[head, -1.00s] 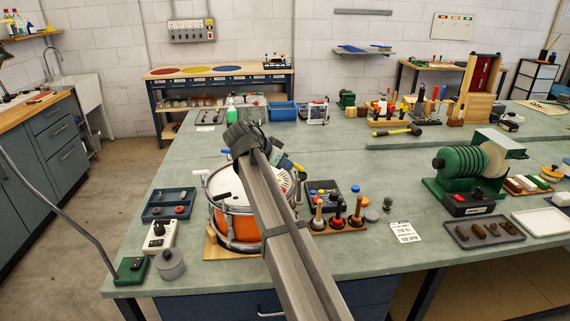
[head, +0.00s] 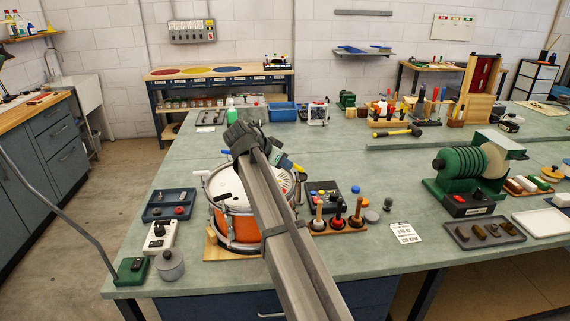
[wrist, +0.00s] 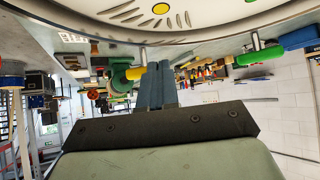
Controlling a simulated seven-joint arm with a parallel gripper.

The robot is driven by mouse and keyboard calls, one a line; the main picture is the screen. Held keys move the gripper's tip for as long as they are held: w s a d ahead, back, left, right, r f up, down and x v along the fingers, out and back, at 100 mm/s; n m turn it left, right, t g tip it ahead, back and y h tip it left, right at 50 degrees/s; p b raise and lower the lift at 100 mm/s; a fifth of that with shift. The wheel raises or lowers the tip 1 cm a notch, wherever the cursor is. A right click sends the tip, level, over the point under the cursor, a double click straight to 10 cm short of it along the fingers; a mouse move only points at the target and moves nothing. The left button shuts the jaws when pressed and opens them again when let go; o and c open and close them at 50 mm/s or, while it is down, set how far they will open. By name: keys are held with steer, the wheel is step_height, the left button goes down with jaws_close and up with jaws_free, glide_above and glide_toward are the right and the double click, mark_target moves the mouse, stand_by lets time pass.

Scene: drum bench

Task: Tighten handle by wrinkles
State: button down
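The orange drum (head: 238,228) with a white head and metal rim stands on a wooden board (head: 218,248), partly hidden by my arm in the head view. In the wrist view the drum (wrist: 110,14) fills the top edge.
A rack of wooden-handled tools (head: 340,224) and a dark box (head: 325,188) stand just right of the drum. A blue-grey tray (head: 170,204) and white device (head: 159,238) stand left. A green machine (head: 462,172) is farther right.

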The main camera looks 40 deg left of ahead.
steer(key=shift+w+a, duration=0.2)
stand_by(0.3)
steer(key=shift+w+a+m+h, duration=0.35)
steer(key=shift+m+h, duration=0.25)
steer(key=shift+m, duration=0.1)
steer(key=shift+w, duration=0.6)
steer(key=shift+d, duration=0.1)
steer(key=shift+s+d, duration=0.55)
steer(key=shift+d, duration=0.05)
steer(key=a, duration=0.1)
steer(key=s+a, duration=0.2)
steer(key=a, duration=0.1)
steer(key=shift+s+a, duration=0.1)
steer(key=s+a+r, duration=0.4)
steer(key=a+r, duration=0.1)
steer(key=r, duration=0.1)
steer(key=shift+s+a+r, duration=0.15)
steer(key=shift+a+r, duration=0.2)
steer(key=shift+r, duration=0.05)
